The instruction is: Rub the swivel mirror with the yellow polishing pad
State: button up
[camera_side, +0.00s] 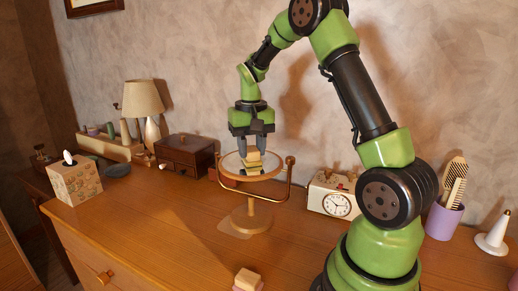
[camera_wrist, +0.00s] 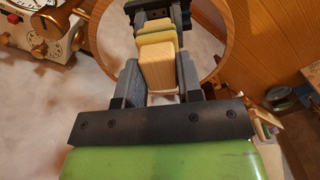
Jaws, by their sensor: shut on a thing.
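The swivel mirror (camera_side: 276,172) stands on a round wooden base, its disc tipped nearly flat within a curved holder. My gripper (camera_side: 252,146) points down over the disc and is shut on the wooden back of the yellow polishing pad (camera_side: 252,158). The pad's yellow face is turned to the glass, close above or touching it; I cannot tell which. In the wrist view, my gripper (camera_wrist: 160,80) has a finger on each side of the pad's block (camera_wrist: 158,66). The mirror's wooden rim (camera_wrist: 231,30) surrounds them, and the glass reflects the pad and fingers.
A cream clock (camera_side: 333,197) stands right of the mirror, and a dark wooden box (camera_side: 184,152) behind it to the left. A second block with a pinkish underside (camera_side: 247,279) lies at the front. A tissue box (camera_side: 75,184) stands far left. The dresser's front left is clear.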

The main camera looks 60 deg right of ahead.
jog(key=shift+w, duration=1.95)
jog(key=shift+w+d, duration=0.1)
jog(key=shift+w, duration=0.1)
jog(key=shift+d, duration=0.4)
jog(key=shift+s+d, duration=0.1)
jog(key=shift+s, duration=3.7)
jog(key=shift+w, duration=3.85)
notch_tip(320, 180, up, 8)
jog(key=shift+s+a, duration=0.1)
jog(key=shift+a, duration=0.1)
